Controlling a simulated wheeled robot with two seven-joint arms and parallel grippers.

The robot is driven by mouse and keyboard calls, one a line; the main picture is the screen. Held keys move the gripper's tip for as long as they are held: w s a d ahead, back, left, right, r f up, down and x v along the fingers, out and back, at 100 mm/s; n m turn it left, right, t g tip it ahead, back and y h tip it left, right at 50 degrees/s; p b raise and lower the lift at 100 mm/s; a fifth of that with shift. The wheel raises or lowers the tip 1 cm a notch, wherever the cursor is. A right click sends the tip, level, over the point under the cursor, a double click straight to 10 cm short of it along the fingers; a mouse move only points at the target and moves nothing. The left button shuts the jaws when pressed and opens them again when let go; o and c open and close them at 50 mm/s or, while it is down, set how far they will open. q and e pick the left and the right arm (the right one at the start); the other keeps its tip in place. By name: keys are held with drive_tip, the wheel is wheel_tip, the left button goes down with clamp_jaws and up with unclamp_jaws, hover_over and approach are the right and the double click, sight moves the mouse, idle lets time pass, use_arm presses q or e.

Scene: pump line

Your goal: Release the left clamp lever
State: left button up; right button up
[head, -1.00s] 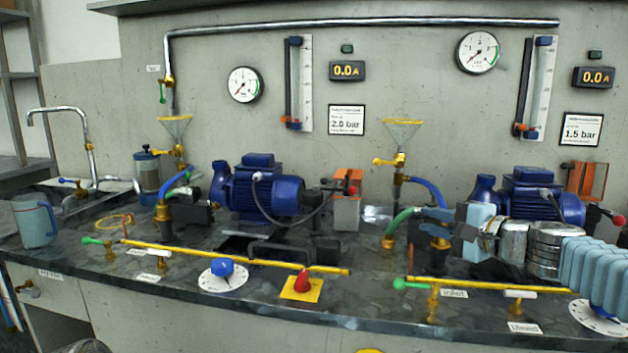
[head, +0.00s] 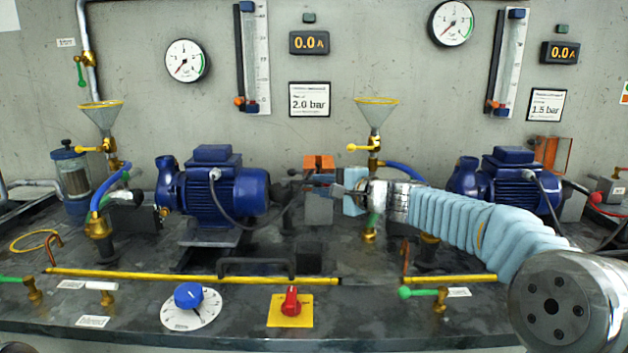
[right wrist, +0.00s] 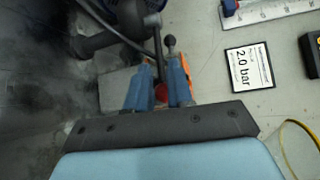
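The left pump (head: 225,190) is blue. To its right, by an orange and grey block (head: 319,163), is the left clamp lever with a red ball knob; the knob (right wrist: 162,92) shows in the right wrist view. My right gripper (head: 328,187) reaches in from the right and is at the lever. In the right wrist view its two blue-grey fingers (right wrist: 160,75) stand close on both sides of the red knob, with little gap, and look shut on it. In the head view the gripper hides the knob. My left gripper is not in view.
A yellow bar (head: 190,275) and a black handle (head: 256,266) lie in front of the left pump. A funnel (head: 376,113) stands behind my right arm. A red knob on a yellow plate (head: 290,303) and a blue dial (head: 188,296) are at the front edge.

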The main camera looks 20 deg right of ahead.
drive_tip(key=shift+x, duration=1.5)
clamp_jaws()
